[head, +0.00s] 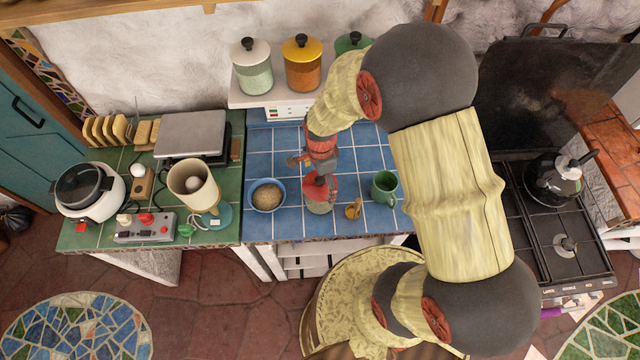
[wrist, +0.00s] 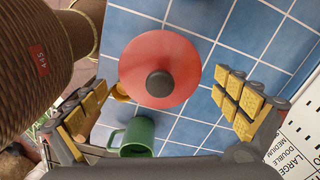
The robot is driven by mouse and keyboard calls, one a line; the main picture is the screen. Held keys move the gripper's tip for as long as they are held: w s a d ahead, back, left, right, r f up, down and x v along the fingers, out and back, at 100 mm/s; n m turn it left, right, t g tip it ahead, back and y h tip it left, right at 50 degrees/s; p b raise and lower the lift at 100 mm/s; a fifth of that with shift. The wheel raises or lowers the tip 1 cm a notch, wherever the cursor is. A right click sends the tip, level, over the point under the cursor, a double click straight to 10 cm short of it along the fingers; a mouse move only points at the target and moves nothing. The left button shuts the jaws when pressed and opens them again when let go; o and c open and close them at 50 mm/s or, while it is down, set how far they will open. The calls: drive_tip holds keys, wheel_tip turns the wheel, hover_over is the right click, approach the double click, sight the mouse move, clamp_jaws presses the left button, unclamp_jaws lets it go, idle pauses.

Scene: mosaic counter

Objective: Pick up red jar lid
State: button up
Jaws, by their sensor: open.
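The red jar lid (wrist: 140,62) is round with a dark knob in the middle, seen from above in the wrist view. In the head view the red lid (head: 313,190) sits on a small jar (head: 319,207) on the blue tiled counter, partly hidden by my gripper. My gripper (head: 320,168) is just above the lid. In the wrist view my gripper (wrist: 165,105) is open, its yellow-padded fingers spread to the left and right of the lid, with nothing held between them.
A bowl of grain (head: 267,195) stands left of the jar. A green mug (head: 385,188) and a small yellow-brown object (head: 353,209) are to the right. A white appliance (head: 287,112) is behind. Blue tiles (head: 290,158) between these are clear.

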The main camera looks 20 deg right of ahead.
drive_tip(key=shift+c, duration=1.1)
drive_tip(key=c, duration=1.1)
